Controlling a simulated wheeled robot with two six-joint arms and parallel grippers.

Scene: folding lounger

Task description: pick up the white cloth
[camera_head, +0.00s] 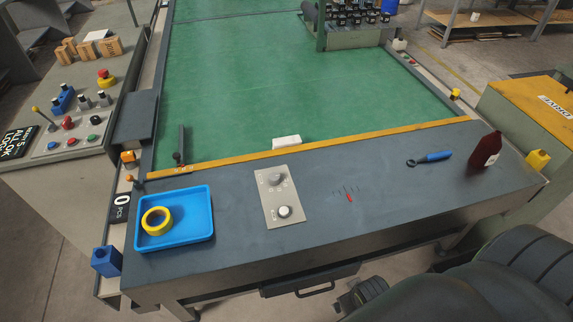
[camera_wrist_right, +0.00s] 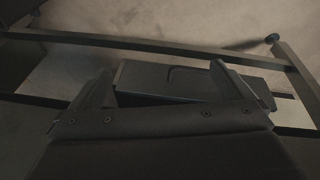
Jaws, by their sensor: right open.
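No thing that I can surely call a white cloth shows in either view. A small white piece (camera_head: 286,142) lies by the yellow front edge of the green surface in the head view. It may be the cloth, but it is too small to tell. My right gripper (camera_wrist_right: 160,88) is open and empty in the right wrist view, its two dark fingers apart. It faces a dark drawer (camera_wrist_right: 190,80) with a handle, low under the table. In the head view my right arm comes in from the lower right, below the table's front edge. My left gripper is not in view.
The dark table (camera_head: 380,200) holds a blue tray (camera_head: 203,230) with yellow tape (camera_head: 157,221), a control plate (camera_head: 280,196), a blue-handled tool (camera_head: 432,157) and a dark red bottle (camera_head: 485,150). A yellow-topped cabinet (camera_head: 525,100) stands at right. The green surface (camera_head: 300,80) is mostly clear.

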